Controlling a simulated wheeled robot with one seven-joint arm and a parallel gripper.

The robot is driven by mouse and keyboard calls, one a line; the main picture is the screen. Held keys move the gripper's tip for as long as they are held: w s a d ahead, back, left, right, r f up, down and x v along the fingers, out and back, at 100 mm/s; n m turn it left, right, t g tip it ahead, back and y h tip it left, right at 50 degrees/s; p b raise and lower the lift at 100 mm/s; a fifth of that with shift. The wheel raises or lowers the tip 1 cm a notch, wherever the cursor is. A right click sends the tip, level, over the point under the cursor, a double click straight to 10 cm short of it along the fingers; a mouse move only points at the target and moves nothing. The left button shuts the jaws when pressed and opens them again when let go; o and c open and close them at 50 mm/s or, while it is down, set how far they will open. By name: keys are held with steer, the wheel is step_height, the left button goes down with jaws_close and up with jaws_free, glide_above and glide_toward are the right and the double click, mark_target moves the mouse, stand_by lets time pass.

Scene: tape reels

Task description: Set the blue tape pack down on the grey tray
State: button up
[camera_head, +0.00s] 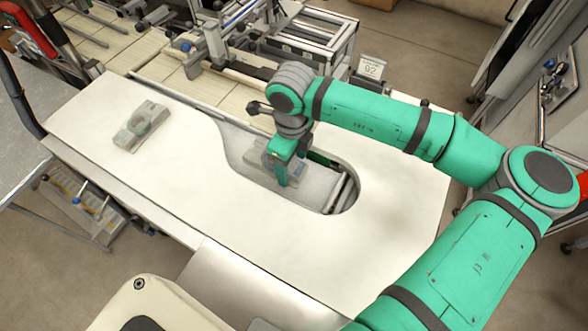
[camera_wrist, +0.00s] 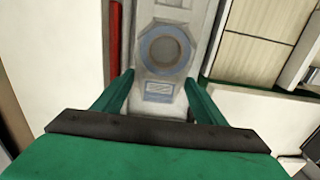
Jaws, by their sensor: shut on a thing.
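The blue tape pack is a pale grey block with a blue ring and a blue label on top. In the wrist view the pack (camera_wrist: 148,52) lies between the two green fingers. In the head view the pack (camera_head: 258,160) is partly hidden by my gripper (camera_head: 283,172). My gripper points down over the grey recess (camera_head: 238,140) in the white table and is shut on the pack. I cannot tell whether the pack touches the surface below. No separate grey tray is clear; I cannot tell whether the grey recess is it.
A similar grey block with a greenish ring (camera_head: 141,124) lies on the left of the white table (camera_head: 180,180). Dark slots and rails are at the recess's right end. A slatted conveyor (camera_head: 160,65) and metal frames stand behind. The table's front is clear.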

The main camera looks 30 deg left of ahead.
steer(key=shift+w+d+f, duration=0.15)
steer(key=shift+w+f, duration=0.1)
steer(key=shift+f, duration=0.05)
steer(key=f, duration=0.3)
steer(key=shift+w+d, duration=0.1)
steer(key=shift+w, duration=0.15)
steer(key=shift+d+f, duration=0.1)
steer(key=shift+f, duration=0.05)
steer(key=shift+s+a, duration=0.25)
steer(key=o, duration=0.9)
steer(key=shift+f, duration=0.1)
steer(key=shift+d, duration=0.1)
